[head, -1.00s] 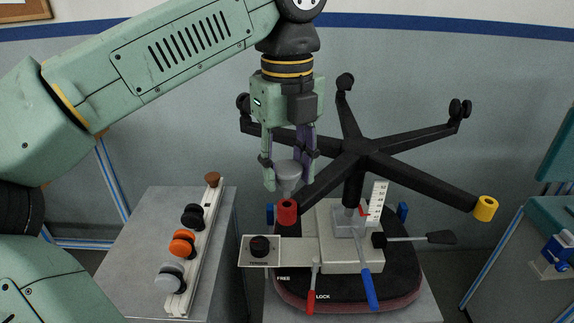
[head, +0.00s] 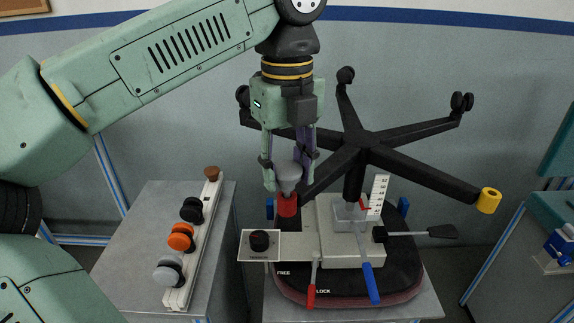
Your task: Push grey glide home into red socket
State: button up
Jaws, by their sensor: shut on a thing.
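My gripper (head: 287,172) points down and is shut on the grey glide (head: 289,173). The glide is upright, wide at the top and narrower below. Its lower end is at the mouth of the red socket (head: 287,207), on the near-left arm end of the black star base (head: 362,152). The glide's stem is not visible between them, and I cannot tell how deep it sits in the socket. The yellow socket (head: 489,201) is empty at the right arm end.
A rack (head: 193,245) with several casters and a brown glide (head: 211,172) stands on the left table. Below the base is a fixture with a red lever (head: 311,296), a blue lever (head: 371,285) and a black knob (head: 260,240).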

jog(key=shift+f+b, duration=0.5)
jog(key=shift+f, duration=0.3)
jog(key=o, duration=1.1)
jog(key=shift+o, duration=0.2)
